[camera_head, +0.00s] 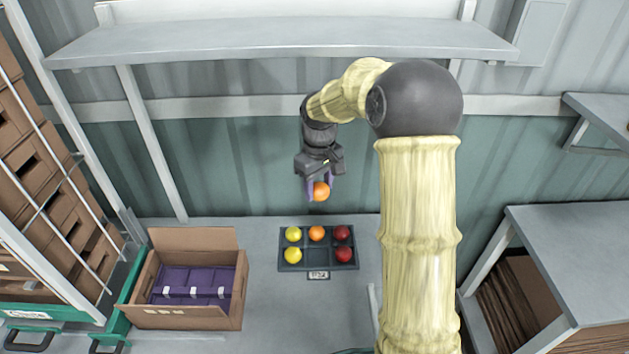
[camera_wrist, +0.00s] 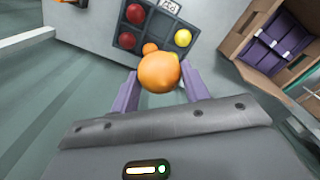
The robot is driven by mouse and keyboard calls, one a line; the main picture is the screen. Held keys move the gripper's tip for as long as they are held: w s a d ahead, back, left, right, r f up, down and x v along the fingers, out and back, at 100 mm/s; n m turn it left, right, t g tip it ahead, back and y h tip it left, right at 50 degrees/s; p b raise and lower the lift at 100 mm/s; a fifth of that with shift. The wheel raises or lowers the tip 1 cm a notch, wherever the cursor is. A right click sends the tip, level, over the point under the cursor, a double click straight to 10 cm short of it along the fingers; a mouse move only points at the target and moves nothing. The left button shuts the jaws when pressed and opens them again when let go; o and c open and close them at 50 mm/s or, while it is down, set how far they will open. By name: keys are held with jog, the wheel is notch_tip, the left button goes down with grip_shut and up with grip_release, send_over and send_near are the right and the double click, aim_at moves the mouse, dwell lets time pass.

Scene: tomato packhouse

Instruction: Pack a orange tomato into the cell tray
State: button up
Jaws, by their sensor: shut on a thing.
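My gripper (camera_head: 319,188) is shut on an orange tomato (camera_head: 321,192), held in the air above and behind the cell tray. The held tomato (camera_wrist: 159,72) also shows between the purple fingers in the wrist view. The dark cell tray (camera_head: 304,254) lies on the bench. Its back row holds a yellow tomato (camera_head: 293,234), an orange tomato (camera_head: 316,233) and a red tomato (camera_head: 342,232). Its front row has a yellow tomato (camera_head: 292,255) at left, an empty middle cell (camera_head: 317,254) and a red tomato (camera_head: 344,254) at right.
An open cardboard box (camera_head: 190,318) with purple packs stands left of the tray. A grey shelf (camera_head: 280,45) spans the wall above my gripper. Bench space between box and tray is clear. A side table (camera_head: 585,250) stands at right.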

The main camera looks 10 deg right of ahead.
notch_tip(320, 180, down, 14)
jog(key=m, duration=0.8)
jog(key=shift+w+r+m, duration=0.15)
jog(key=shift+r+m, duration=0.1)
jog(key=shift+m, duration=0.15)
jog(key=shift+d, duration=0.2)
